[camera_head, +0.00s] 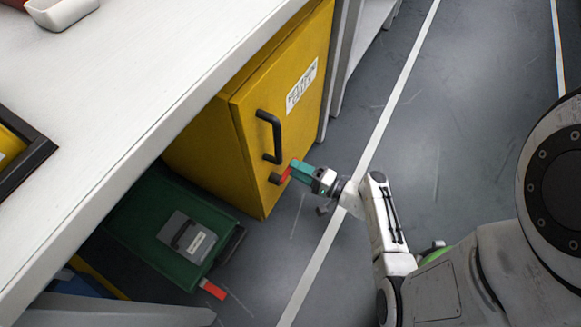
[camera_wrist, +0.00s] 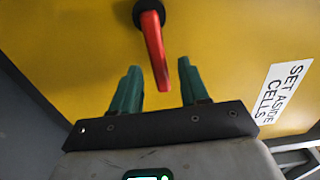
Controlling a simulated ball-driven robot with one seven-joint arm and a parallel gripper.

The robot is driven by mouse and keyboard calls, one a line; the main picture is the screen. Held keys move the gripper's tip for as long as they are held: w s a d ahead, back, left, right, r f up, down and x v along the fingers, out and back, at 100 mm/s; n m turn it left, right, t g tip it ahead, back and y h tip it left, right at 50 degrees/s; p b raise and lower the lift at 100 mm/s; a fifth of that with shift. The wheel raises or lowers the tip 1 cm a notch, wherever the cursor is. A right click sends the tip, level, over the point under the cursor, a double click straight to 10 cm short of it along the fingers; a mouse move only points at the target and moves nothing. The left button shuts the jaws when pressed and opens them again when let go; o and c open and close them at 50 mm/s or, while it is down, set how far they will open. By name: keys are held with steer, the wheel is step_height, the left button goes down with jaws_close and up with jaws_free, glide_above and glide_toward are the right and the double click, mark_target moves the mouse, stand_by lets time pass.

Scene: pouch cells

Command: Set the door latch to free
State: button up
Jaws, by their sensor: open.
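The yellow cabinet door (camera_head: 288,112) is shut under the bench and carries a black bar handle (camera_head: 268,137). Below the handle is the door latch (camera_head: 286,173), a red lever on a dark round hub. In the wrist view the red latch lever (camera_wrist: 154,50) hangs from its hub, its free end toward my gripper. My gripper (camera_wrist: 158,84) has green fingers that stand apart, with the lever's tip at the gap between them. In the head view my gripper (camera_head: 301,171) is right at the latch; whether it touches the lever I cannot tell.
A white bench top (camera_head: 130,90) overhangs the cabinet at the left. A green case (camera_head: 160,215) with a grey plate and a red tab sits on the floor below. A label (camera_wrist: 283,92) reads "SET ASIDE CELLS". Open grey floor (camera_head: 450,110) lies to the right.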

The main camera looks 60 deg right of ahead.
steer(key=shift+w+a, duration=0.1)
steer(key=shift+w, duration=1.4)
jaws_close()
